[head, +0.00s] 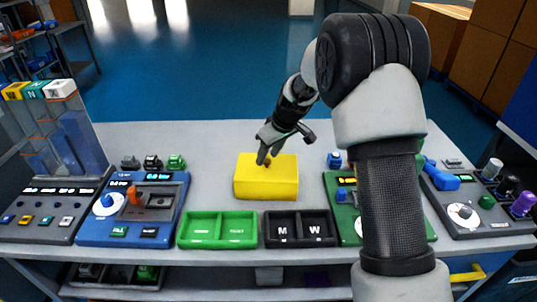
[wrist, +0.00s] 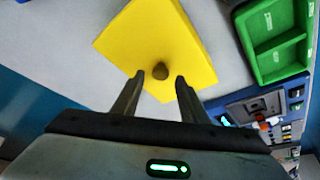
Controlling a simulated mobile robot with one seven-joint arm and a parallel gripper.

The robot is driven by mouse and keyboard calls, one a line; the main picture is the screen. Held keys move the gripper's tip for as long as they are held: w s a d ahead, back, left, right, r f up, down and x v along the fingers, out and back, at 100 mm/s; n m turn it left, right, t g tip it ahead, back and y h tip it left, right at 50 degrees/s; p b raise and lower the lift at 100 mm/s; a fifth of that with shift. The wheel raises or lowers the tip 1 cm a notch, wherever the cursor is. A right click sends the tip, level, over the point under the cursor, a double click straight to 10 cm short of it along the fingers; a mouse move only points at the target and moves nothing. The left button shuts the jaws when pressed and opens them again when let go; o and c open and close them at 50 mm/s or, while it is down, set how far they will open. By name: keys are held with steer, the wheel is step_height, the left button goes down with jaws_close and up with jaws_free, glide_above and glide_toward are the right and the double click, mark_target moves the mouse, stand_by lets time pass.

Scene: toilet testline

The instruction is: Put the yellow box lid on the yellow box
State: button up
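The yellow box (head: 265,188) stands on the grey table, just behind the green tray. Its flat yellow top, which looks like the yellow box lid (head: 284,161), carries a small dark knob; I cannot make out a seam between lid and box. In the wrist view, the yellow lid (wrist: 150,35) fills the upper middle, with the brown knob (wrist: 160,71) near its lower corner. My gripper (head: 265,157) is over the box top. In the wrist view, its fingers (wrist: 160,77) are spread, one on each side of the knob, with gaps showing. It holds nothing.
A green two-part tray (head: 217,230) and a black tray (head: 300,229) lie in front of the box. A blue tester (head: 133,209) stands left and a green tester (head: 345,222) right, partly behind my arm. Bare table (head: 222,150) lies behind and beside the box.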

steer(key=s+d+r+m+p, duration=0.1)
steer(key=s+d+r, duration=0.3)
steer(key=r, duration=0.6)
steer(key=s+d+r+m, duration=0.1)
steer(key=s+d+r, duration=0.1)
steer(key=s+r, duration=0.6)
steer(key=s+d+r+m+t+h, duration=0.1)
steer(key=s+d+r+m+h, duration=0.2)
steer(key=s, duration=0.9)
steer(key=s+d+m+t, duration=0.1)
steer(key=s+d+m, duration=0.25)
steer(key=s, duration=0.95)
step_height(320, 180, up, 6)
steer(key=g+p, duration=0.1)
steer(key=p, duration=0.9)
steer(key=shift+w+g+p, duration=0.35)
steer(key=shift+g, duration=0.05)
steer(key=shift+d+r, duration=0.1)
